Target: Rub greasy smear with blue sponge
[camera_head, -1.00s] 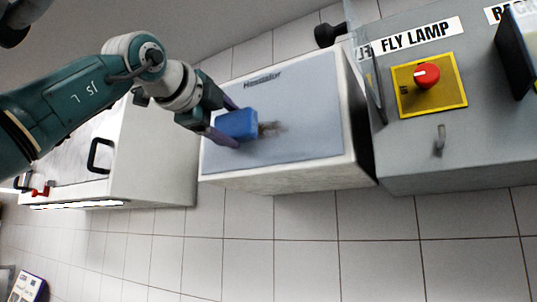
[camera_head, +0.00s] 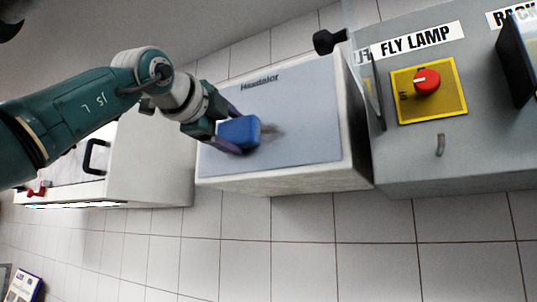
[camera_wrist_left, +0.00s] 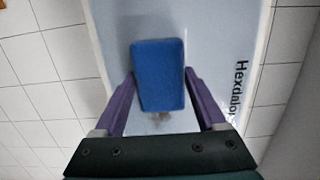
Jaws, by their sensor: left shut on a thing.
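The blue sponge (camera_head: 239,131) is held between the purple fingers of my left gripper (camera_head: 232,136), over the grey-blue panel (camera_head: 310,105) marked "Hexdalor". In the left wrist view the sponge (camera_wrist_left: 158,75) sits between the two finger tips of the left gripper (camera_wrist_left: 160,85). The greasy smear (camera_head: 270,133) is a brownish patch at the sponge's right side, partly covered by it. A bit of the smear also shows in the left wrist view (camera_wrist_left: 160,117). The sponge appears at the panel surface; exact contact cannot be told. My right gripper is not in view.
A grey cabinet (camera_head: 470,165) labelled "FLY LAMP" stands to the right, with a red knob (camera_head: 426,81) on a yellow plate. A white cabinet (camera_head: 150,165) with a black handle (camera_head: 96,156) is at left. Tiled floor (camera_head: 300,240) lies in front.

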